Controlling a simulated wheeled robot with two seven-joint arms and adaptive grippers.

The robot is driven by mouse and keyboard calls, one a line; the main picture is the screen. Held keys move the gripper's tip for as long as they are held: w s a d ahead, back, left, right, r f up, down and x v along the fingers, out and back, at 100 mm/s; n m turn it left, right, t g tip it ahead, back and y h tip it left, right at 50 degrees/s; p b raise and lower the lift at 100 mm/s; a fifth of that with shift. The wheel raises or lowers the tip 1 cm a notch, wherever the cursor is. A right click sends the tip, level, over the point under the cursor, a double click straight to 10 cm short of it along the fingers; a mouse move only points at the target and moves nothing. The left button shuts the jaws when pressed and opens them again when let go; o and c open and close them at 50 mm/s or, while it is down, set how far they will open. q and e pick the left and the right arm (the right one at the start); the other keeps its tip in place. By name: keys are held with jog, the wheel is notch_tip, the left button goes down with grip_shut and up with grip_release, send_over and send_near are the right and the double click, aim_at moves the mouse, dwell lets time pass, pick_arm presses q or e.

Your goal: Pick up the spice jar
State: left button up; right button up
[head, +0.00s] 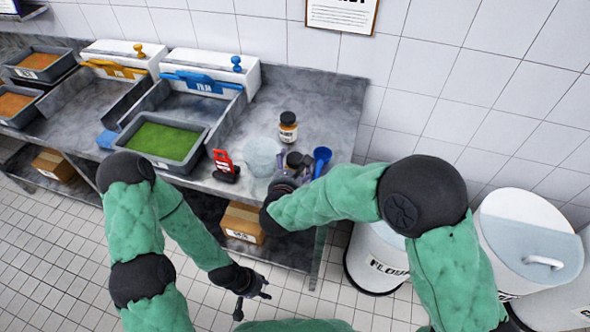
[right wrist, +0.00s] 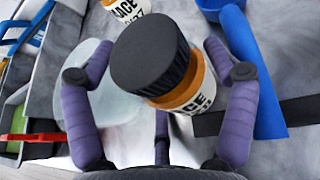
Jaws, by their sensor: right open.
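A spice jar with a black lid (right wrist: 150,55) and an orange body with a white label sits between the spread fingers of my right gripper (right wrist: 160,85) in the right wrist view. The fingers are open around it and not closed on it. In the head view my right gripper (head: 290,172) is low over the counter and mostly hides this jar. A second, similar jar (head: 288,127) stands upright behind it; its label also shows in the right wrist view (right wrist: 127,10). My left gripper (head: 254,288) hangs low in front of the counter; its finger opening is unclear.
A blue scoop (head: 321,158) lies just right of the right gripper. A pale translucent disc (head: 260,152) and a red-and-black item (head: 226,163) are to its left. A green-filled tray (head: 160,140) is farther left. Lidded bins (head: 376,262) stand on the floor at right.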

jog(key=c, duration=1.1)
jog(key=shift+o, duration=0.2)
jog(key=shift+r, duration=0.1)
